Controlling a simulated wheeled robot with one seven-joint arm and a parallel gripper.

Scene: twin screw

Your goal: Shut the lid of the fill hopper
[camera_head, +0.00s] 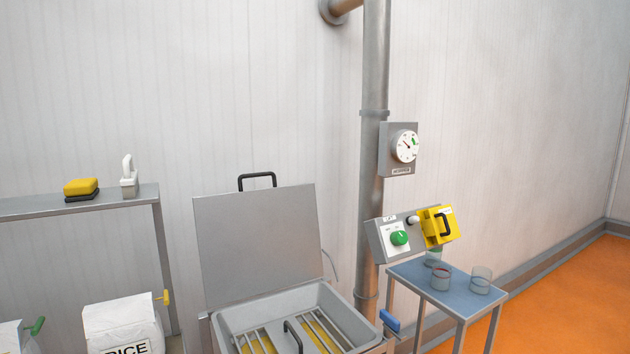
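The fill hopper (340,306) is a grey metal bin at the bottom centre, cut off by the lower edge of the head view. Its lid (258,240) is a flat grey plate standing open, nearly upright at the back of the hopper. A black handle (257,177) sits on the lid's top edge. Inside the hopper lies a grate of metal bars (318,330) with its own dark handle (293,334), and yellow material shows beneath. My gripper is not in view.
A vertical pipe (373,150) with a gauge stands behind the hopper. To the right are a control box (385,238) and a blue-topped table (432,290) with clear cups. To the left are a shelf (60,207) and white sacks (120,322).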

